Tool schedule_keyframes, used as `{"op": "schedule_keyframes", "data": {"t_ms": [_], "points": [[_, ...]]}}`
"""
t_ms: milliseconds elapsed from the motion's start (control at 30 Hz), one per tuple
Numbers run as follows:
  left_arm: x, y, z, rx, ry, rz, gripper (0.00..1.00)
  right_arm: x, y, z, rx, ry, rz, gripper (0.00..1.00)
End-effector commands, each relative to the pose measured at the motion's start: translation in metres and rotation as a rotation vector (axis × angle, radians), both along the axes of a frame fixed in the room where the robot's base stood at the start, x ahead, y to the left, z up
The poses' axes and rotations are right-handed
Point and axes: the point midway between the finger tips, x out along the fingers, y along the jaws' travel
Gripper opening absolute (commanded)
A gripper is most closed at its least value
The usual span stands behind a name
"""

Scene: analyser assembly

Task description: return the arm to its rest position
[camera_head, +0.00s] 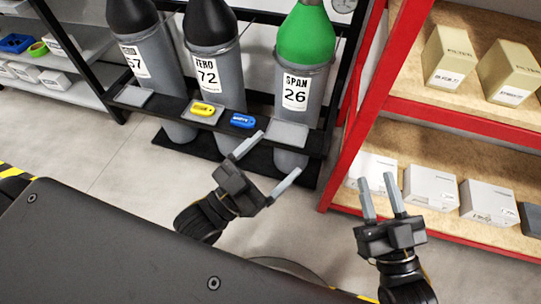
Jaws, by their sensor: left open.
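My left gripper (271,165) is open and empty, with its two grey fingers spread apart. It is above the floor, in front of the cylinder rack near the green-topped SPAN 26 cylinder (305,75). My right gripper (380,190) is upright at the lower right, its two fingers apart with nothing between them. It is in front of the red shelf unit, with a gap between it and the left gripper.
The black rack holds two dark-topped cylinders, including ZERO 72 (211,85). A yellow tag (203,109) and a blue tag (242,121) lie on its ledge. The red shelf (455,122) carries boxes at right. Bare floor (95,150) lies left.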

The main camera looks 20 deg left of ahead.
Motion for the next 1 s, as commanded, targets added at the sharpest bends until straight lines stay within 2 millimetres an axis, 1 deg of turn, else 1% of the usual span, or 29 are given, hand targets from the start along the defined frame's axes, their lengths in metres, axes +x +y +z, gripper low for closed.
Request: {"op": "schedule_keyframes", "data": {"t_ms": [33, 67, 200, 667, 733, 767, 867, 900, 967, 1000], "points": [[-0.002, -0.001, 0.007, -0.049, 0.007, -0.011, 0.86, 0.000, 0.000, 0.000, 0.000, 0.000, 0.000, 0.36], [-0.003, -0.002, 0.009, -0.071, 0.011, -0.017, 0.86, 0.000, 0.000, 0.000, 0.000, 0.000, 0.000, 0.36], [-0.005, -0.003, 0.013, -0.104, 0.018, -0.028, 0.86, 0.000, 0.000, 0.000, 0.000, 0.000, 0.000, 0.36], [-0.003, -0.003, 0.011, -0.097, 0.024, -0.027, 0.86, 0.001, 0.000, 0.001, -0.001, 0.002, 0.001, 0.36], [0.003, -0.004, 0.003, -0.085, 0.053, -0.021, 0.86, 0.007, 0.001, -0.007, -0.013, 0.031, -0.004, 0.36], [0.007, -0.004, -0.003, -0.077, 0.075, -0.017, 0.86, 0.011, 0.002, -0.013, -0.022, 0.055, -0.006, 0.36], [0.027, -0.005, -0.040, -0.031, 0.199, 0.010, 0.86, 0.031, 0.002, -0.051, -0.071, 0.179, -0.026, 0.36], [0.035, -0.003, -0.063, -0.006, 0.267, 0.024, 0.86, 0.039, 0.001, -0.073, -0.097, 0.248, -0.037, 0.36], [0.043, 0.001, -0.103, 0.040, 0.384, 0.048, 0.86, 0.047, -0.004, -0.114, -0.143, 0.366, -0.055, 0.36], [0.045, 0.007, -0.131, 0.071, 0.465, 0.068, 0.86, 0.050, -0.010, -0.142, -0.175, 0.448, -0.071, 0.36]]}}
